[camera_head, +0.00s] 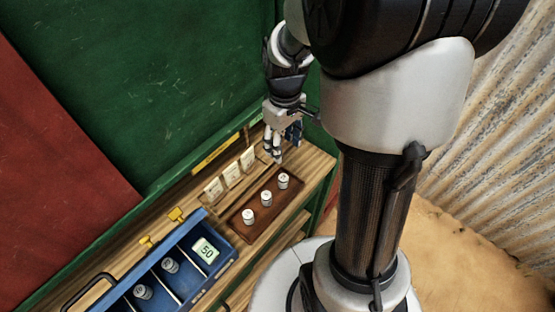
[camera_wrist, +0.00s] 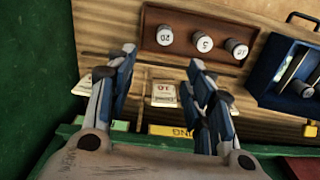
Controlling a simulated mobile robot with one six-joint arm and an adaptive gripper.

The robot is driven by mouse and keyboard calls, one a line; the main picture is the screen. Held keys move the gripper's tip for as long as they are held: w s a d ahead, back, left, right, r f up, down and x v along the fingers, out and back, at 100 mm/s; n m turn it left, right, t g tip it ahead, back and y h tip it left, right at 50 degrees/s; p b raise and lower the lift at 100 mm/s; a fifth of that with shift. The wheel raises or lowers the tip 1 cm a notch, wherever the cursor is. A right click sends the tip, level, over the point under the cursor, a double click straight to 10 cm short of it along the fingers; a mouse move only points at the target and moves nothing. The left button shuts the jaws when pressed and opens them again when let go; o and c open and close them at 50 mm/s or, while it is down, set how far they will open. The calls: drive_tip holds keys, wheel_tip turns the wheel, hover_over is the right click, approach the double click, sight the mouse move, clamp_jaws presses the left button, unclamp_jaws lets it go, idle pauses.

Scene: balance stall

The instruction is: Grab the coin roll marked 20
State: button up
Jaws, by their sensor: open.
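Three white coin rolls stand upright in a brown wooden tray (camera_wrist: 184,20) on the wooden counter. The roll marked 20 (camera_wrist: 165,36) is the leftmost in the wrist view; its mark appears upside down. In the head view this roll (camera_head: 283,181) is at the far right end of the tray. The middle roll (camera_wrist: 204,43) reads 5, and the third roll's (camera_wrist: 237,48) mark is hard to read. My gripper (camera_wrist: 160,58) is open and empty. In the head view my gripper (camera_head: 275,157) hangs just behind the tray, near the roll marked 20, apart from it.
Small price cards (camera_head: 231,173) stand behind the tray. A green wall (camera_head: 170,80) rises close behind the counter.

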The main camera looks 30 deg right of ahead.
sight(283, 177)
wheel_tip(283, 177, down, 10)
drive_tip(key=b, duration=0.3)
drive_tip(key=shift+a+f, duration=0.1)
drive_tip(key=shift+f, duration=0.1)
drive_tip(key=f+b, duration=0.1)
drive_tip(key=f, duration=0.1)
drive_tip(key=s+f+b, duration=0.1)
drive_tip(key=f+b, duration=0.1)
drive_tip(key=shift+s+a+f, duration=0.1)
drive_tip(key=shift+s+f, duration=0.05)
drive_tip(key=shift+f, duration=0.5)
drive_tip(key=shift+r, duration=0.1)
drive_tip(key=shift+c, duration=0.3)
clamp_jaws()
